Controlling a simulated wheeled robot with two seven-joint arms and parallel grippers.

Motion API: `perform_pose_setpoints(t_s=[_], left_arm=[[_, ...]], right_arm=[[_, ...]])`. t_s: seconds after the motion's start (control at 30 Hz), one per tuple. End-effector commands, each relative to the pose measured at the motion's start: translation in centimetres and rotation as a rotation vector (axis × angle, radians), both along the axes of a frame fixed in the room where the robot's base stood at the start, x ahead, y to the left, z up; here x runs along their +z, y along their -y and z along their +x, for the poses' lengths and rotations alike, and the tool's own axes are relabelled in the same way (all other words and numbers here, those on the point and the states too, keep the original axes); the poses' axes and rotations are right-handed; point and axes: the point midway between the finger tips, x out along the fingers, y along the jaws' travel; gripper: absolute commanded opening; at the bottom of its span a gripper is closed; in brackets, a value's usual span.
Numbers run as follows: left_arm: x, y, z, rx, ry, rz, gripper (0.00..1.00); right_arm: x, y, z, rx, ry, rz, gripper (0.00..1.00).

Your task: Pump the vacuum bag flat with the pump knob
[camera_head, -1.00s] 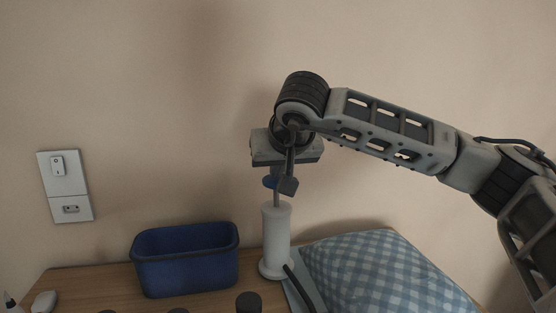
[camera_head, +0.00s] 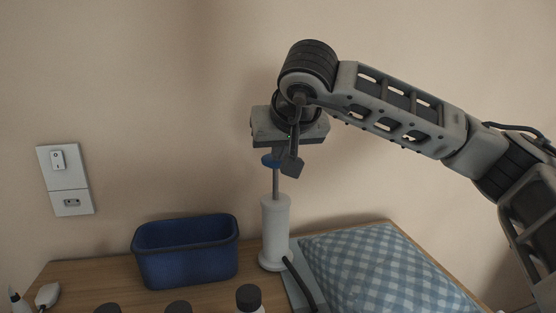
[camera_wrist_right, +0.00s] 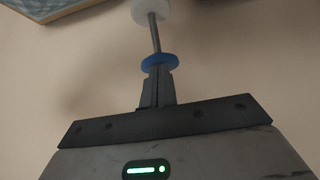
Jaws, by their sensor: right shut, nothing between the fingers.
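The white pump (camera_head: 275,232) stands upright on the table, with its thin rod (camera_head: 276,184) drawn well out of the top. The blue pump knob (camera_head: 269,160) caps the rod. My right gripper (camera_head: 276,152) is above the knob, pointing down, with its fingers shut and their tips at the knob. In the right wrist view the shut fingers (camera_wrist_right: 157,88) meet the blue knob (camera_wrist_right: 160,61) end-on, with nothing between them. The puffed vacuum bag (camera_head: 378,267), blue-and-white checked, lies right of the pump. A dark hose (camera_head: 303,284) runs beside it. My left gripper is out of view.
A blue open bin (camera_head: 187,265) stands left of the pump. Several dark-capped bottles, one of them here (camera_head: 249,298), stand at the front edge of view. A wall switch plate (camera_head: 67,181) is far left. Bare wooden table (camera_head: 90,275) shows left of the bin.

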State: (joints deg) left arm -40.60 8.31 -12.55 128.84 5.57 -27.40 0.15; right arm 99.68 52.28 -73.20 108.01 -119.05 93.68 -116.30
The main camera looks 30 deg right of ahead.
Motion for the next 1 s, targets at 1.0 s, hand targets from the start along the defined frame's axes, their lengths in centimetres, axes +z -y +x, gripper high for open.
perform_pose_setpoints(t_s=[1.0], left_arm=[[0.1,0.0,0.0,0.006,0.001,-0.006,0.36]], right_arm=[[4.7,-1.2,-4.6,0.000,0.003,0.001,0.00]])
